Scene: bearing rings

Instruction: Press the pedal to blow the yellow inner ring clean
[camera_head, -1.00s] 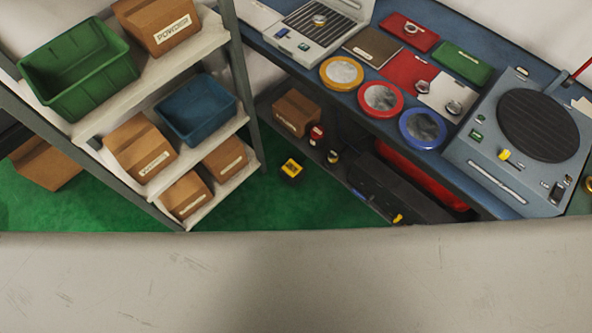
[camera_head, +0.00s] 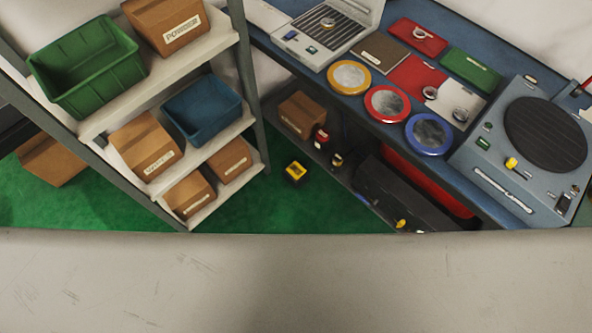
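A small yellow and black box (camera_head: 295,172) sits on the green floor between the shelf and the workbench; I cannot tell for sure whether it is the pedal. Small metallic rings lie on the bench: one on a red tray (camera_head: 419,32), one on the red mat (camera_head: 430,92), one on the white mat (camera_head: 460,114) and one on the grey ribbed machine (camera_head: 328,22). None of them looks clearly yellow at this size. A yellow-rimmed round dish (camera_head: 336,82) stands at the bench's front edge. Neither of my grippers is in view.
Red (camera_head: 370,112) and blue (camera_head: 411,140) rimmed dishes stand beside the yellow one. A grey machine with a dark round plate (camera_head: 545,135) is at the right. A shelf with boxes and bins (camera_head: 88,68) stands left. Open green floor (camera_head: 245,210) lies between. A pale surface fills the bottom.

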